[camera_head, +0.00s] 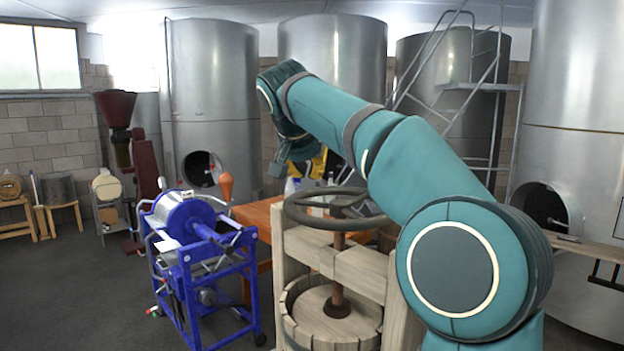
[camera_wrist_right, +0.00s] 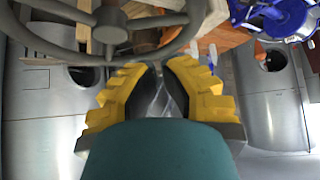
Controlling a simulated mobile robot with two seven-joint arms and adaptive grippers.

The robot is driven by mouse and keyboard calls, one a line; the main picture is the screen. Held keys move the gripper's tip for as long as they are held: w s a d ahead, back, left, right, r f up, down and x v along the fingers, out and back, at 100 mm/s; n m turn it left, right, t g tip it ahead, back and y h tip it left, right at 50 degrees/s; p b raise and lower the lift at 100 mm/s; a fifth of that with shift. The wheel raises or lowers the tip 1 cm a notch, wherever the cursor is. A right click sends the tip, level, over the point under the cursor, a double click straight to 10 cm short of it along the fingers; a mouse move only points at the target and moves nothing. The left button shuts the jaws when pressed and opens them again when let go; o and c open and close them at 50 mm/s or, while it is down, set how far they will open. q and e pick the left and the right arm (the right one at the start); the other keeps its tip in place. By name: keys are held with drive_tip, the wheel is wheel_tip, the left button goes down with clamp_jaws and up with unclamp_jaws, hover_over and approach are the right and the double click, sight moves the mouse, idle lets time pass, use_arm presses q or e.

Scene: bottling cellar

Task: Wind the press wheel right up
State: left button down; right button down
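The press wheel (camera_head: 335,207) is a dark, spoked handwheel lying level on top of a pale wooden press (camera_head: 355,265). A brown screw (camera_head: 338,275) runs down from it to a round wooden plate (camera_head: 312,303) in the slatted tub (camera_head: 300,335). My right gripper (camera_head: 316,168) is just beyond the wheel, its yellow fingers partly hidden by my arm. In the right wrist view the gripper (camera_wrist_right: 161,75) is open, with a gap between its dark pads. The wheel rim (camera_wrist_right: 60,57) crosses just ahead of the fingertips; I cannot tell whether they touch. My left gripper is not in view.
A blue machine (camera_head: 195,255) on a wheeled frame stands left of the press. An orange-brown table (camera_head: 258,215) with bottles is behind the press. Steel tanks (camera_head: 215,100) line the back, with a metal stair (camera_head: 490,88) at right.

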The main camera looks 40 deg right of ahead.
drive_tip(key=x, duration=0.9)
drive_tip(key=shift+d, duration=0.15)
